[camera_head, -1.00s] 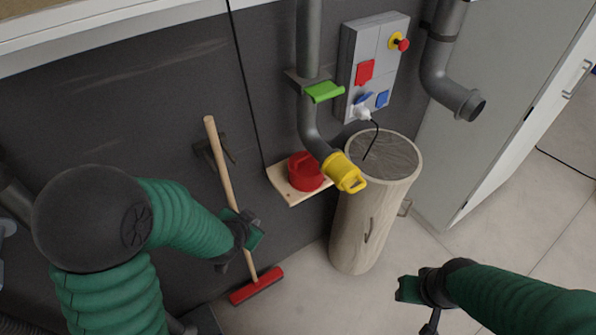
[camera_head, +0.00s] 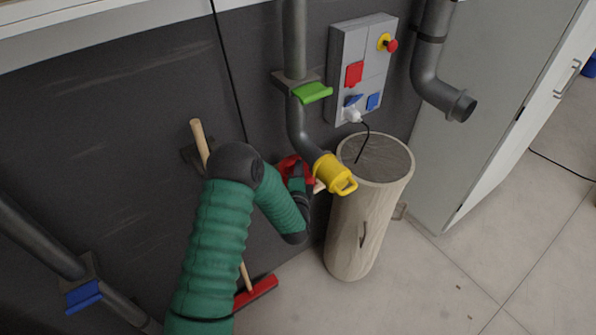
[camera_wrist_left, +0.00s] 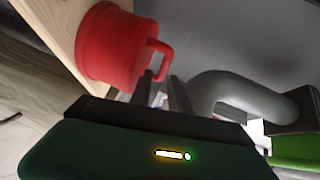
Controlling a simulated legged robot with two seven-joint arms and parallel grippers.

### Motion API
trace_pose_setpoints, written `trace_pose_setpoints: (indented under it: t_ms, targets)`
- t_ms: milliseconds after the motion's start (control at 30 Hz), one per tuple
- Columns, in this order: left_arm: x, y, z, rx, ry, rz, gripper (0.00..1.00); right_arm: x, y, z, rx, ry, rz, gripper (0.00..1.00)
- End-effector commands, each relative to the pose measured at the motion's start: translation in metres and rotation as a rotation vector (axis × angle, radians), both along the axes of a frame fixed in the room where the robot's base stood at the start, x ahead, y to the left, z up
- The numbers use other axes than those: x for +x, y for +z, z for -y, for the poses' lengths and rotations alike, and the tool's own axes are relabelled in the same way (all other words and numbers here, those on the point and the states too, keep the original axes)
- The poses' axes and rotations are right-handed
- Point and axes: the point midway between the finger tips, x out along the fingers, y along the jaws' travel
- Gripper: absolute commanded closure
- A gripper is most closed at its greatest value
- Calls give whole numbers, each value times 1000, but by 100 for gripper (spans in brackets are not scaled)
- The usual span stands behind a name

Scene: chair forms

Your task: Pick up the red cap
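The red cap (camera_head: 287,165) sits on a small wooden shelf on the dark wall, mostly hidden behind my left arm in the head view. In the left wrist view the red cap (camera_wrist_left: 108,45) shows its round body and a loop handle facing my fingers. My left gripper (camera_wrist_left: 164,84) has its two dark fingers apart, right at the handle. I cannot tell whether they touch it. In the head view my left gripper (camera_head: 297,178) is in front of the cap. My right gripper is out of view.
A yellow cap (camera_head: 336,173) on the grey pipe hangs just right of the red cap. A wooden barrel-like post (camera_head: 365,220) stands below it. A broom (camera_head: 199,140) leans on the wall. A green valve handle (camera_head: 313,93) and a grey switch box (camera_head: 358,65) are above.

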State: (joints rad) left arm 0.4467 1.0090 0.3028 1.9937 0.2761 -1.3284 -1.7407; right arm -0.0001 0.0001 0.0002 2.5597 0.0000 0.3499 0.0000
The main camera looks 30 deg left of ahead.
Motion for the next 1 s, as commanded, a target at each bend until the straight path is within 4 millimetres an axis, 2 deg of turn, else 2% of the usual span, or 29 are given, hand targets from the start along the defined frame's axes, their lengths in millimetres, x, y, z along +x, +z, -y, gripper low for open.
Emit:
trace_pose_setpoints:
  t_ms: [133,267,400,600,633,800,1000]
  targets:
    - [12,0,-10,-2,1,1,77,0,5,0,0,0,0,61]
    - [29,-1,-29,-3,5,2,77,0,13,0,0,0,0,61]
    - [45,-6,-35,-2,-1,1,77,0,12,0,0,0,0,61]
    - [47,-7,-35,0,-2,0,77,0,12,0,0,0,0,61]
    - [47,-7,-35,0,-2,0,79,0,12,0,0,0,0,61]
    - [46,-7,-35,-1,-2,0,100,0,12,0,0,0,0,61]
    - [46,-8,-35,-1,-2,-1,100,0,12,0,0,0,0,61]
